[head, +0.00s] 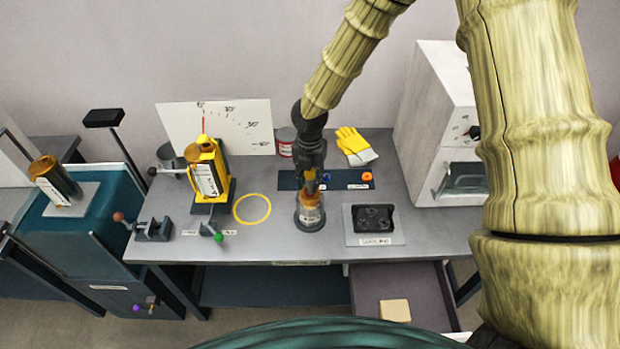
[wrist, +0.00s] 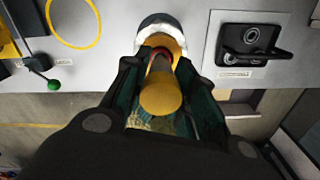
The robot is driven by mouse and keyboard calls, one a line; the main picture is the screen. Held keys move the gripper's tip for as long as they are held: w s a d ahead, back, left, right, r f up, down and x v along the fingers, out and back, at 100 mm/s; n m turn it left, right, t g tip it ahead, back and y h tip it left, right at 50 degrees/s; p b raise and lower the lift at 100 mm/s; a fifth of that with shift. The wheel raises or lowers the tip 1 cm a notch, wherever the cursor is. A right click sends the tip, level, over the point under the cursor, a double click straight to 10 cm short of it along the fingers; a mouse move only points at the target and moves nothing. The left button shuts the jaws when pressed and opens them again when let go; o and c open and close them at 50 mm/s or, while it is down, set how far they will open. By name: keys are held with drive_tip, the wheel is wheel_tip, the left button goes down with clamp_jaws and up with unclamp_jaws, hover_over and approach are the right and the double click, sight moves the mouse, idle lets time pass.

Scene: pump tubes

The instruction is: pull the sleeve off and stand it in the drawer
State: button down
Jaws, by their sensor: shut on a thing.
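An amber-brown cylinder with a pale label (head: 310,216), apparently the sleeve, stands upright in a dark round base on the grey workbench. My gripper (head: 312,178) comes down on it from above and is shut on its upper part. In the wrist view the amber cylinder (wrist: 161,97) lies between the fingers of my gripper (wrist: 157,68), with a red band and a white collar beyond it. The fingers hide its sides, so I cannot tell whether it is loose from the base. The drawer (head: 432,297) under the right of the bench is open.
A beige block (head: 394,311) lies in the drawer, with bare floor beside it. A black tray (head: 374,218) is right of my gripper. A yellow stand (head: 222,160) and yellow ring (head: 252,208) are left. A white cabinet (head: 430,110) stands at the right.

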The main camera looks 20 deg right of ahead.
drive_tip(key=shift+r+p, duration=1.25)
drive_tip(key=shift+r, duration=0.25)
drive_tip(key=shift+f, duration=0.1)
